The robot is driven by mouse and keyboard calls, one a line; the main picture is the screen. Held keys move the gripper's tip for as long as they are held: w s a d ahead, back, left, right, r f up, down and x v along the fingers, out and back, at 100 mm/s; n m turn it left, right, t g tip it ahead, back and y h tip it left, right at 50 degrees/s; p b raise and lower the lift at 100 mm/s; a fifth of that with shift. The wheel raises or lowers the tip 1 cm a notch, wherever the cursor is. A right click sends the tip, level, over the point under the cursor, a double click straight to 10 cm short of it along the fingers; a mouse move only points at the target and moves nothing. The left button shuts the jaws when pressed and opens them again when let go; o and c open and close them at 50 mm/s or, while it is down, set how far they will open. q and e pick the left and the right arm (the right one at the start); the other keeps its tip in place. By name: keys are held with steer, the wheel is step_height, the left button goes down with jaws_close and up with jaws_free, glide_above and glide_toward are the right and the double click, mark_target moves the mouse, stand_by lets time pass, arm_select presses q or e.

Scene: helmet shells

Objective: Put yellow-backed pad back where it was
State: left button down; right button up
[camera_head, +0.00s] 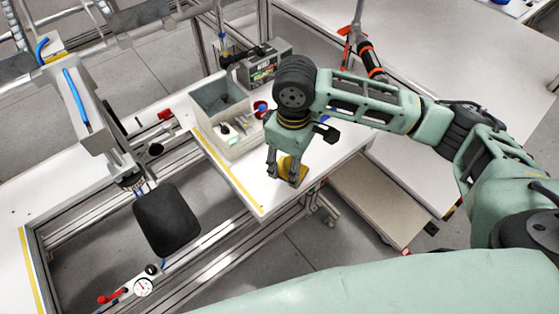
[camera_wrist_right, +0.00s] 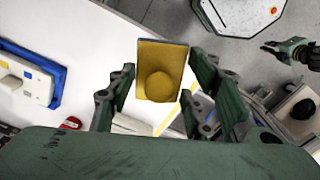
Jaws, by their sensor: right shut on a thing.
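The yellow-backed pad (camera_head: 291,166) is between the fingers of my right gripper (camera_head: 283,176), over the front right end of the white table. In the right wrist view the pad (camera_wrist_right: 160,58) shows its yellow back with a round raised middle, held between the two dark fingers of my right gripper (camera_wrist_right: 160,85). The gripper is shut on it. I cannot tell whether the pad touches the table. A small green and dark gripper, seemingly my left gripper (camera_wrist_right: 275,49), shows far off in the right wrist view; its jaws are too small to judge.
A grey open bin (camera_head: 206,94) with small parts inside stands on the table left of my right gripper. A grey device (camera_head: 265,65) is behind it. A black shell (camera_head: 167,220) hangs at the left from a fixture. A yellow strip (camera_head: 228,172) runs along the table's front edge.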

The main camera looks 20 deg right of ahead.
steer(key=w+f, duration=0.1)
steer(key=w, duration=0.1)
steer(key=w+f, duration=0.1)
steer(key=w, duration=0.1)
steer(key=w+a+f, duration=0.1)
steer(key=w, duration=0.1)
steer(key=shift+w+f+p, duration=0.1)
steer(key=shift+f+p, duration=0.2)
steer(key=shift+p, duration=0.05)
steer(key=shift+w+a+f, duration=0.15)
steer(key=shift+w+f, duration=0.25)
step_height(320, 180, down, 3)
steer(key=shift+f+p, duration=0.1)
steer(key=shift+p, duration=0.4)
steer(key=shift+f, duration=0.35)
steer(key=shift+f, duration=0.1)
steer(key=o, duration=1)
